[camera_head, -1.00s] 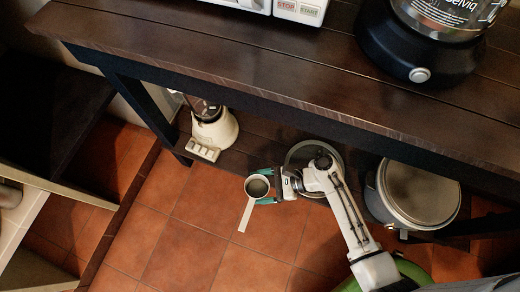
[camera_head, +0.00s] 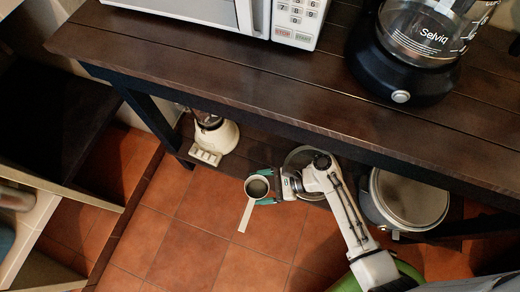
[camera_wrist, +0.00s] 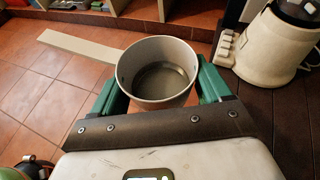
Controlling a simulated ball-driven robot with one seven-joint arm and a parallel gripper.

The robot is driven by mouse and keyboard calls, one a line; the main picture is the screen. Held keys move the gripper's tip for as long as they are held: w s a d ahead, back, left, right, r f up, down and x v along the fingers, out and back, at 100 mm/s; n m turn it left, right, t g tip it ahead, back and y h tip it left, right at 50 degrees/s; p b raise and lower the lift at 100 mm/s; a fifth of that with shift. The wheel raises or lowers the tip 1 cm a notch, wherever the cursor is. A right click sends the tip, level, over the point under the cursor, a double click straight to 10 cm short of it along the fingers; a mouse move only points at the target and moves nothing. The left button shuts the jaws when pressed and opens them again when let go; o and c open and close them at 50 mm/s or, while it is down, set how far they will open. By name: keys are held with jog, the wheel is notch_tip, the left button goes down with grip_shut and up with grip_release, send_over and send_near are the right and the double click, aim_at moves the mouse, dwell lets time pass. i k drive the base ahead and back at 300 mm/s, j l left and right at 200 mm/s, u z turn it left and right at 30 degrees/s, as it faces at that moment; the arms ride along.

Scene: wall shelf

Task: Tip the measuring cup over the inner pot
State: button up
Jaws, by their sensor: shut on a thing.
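The measuring cup (camera_head: 257,188) is a small pale round cup with a long flat handle, held upright above the tiled floor. My gripper (camera_head: 266,187) is shut on it, with green fingers on either side of its wall. In the wrist view the cup (camera_wrist: 154,98) sits between the fingers, its handle pointing to the upper left; its inside looks grey, and I cannot tell whether it holds anything. A round metallic vessel (camera_head: 297,160), possibly the inner pot, stands on the low shelf behind my gripper, partly hidden by my arm. The cup is to its left, not over it.
A large round grey-topped pot or cooker (camera_head: 410,199) stands to the right. A cream blender (camera_head: 216,138) is on the low shelf to the left. The dark wooden top (camera_head: 250,75) overhangs the shelf and carries a microwave (camera_head: 190,14) and a coffee maker (camera_head: 405,60). The floor in front is open.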

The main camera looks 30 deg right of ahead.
aim_at(413, 203)
jog(key=k, duration=1)
